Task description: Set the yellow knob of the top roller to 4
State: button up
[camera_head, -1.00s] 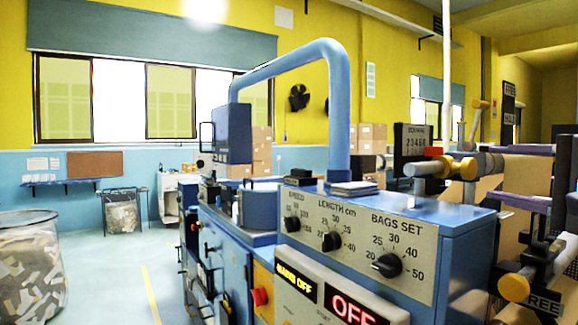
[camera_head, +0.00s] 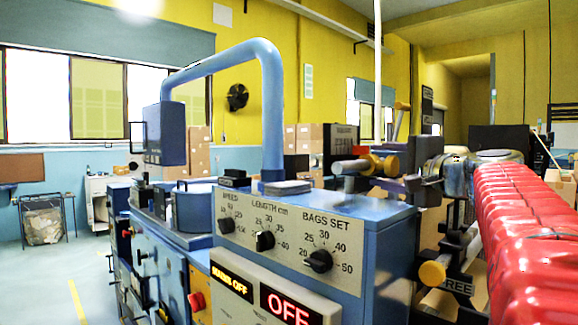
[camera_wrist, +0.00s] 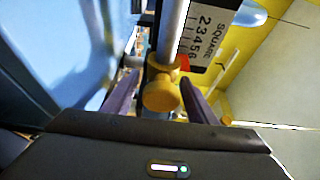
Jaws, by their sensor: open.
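The yellow knob (camera_wrist: 160,92) of the top roller sits between the two purple fingers of my open gripper (camera_wrist: 158,100) in the wrist view. I cannot tell whether either finger touches it. In the head view the knob (camera_head: 388,165) is at the end of a roller rod, with my gripper (camera_head: 408,175) close on its right side. In the head view the plate (camera_head: 341,145) is too dark to read.
A blue control cabinet (camera_head: 385,225) with black dials and an OFF display stands left of my arm. A lower yellow knob (camera_head: 432,273) sits by a FREE label. A blue bent pipe (camera_head: 272,110) rises behind the panel. Open floor (camera_head: 50,290) lies at far left.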

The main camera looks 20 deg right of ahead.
jog(key=shift+w, duration=0.2)
jog(key=shift+c, duration=0.7)
jog(key=shift+f, duration=0.1)
grip_shut()
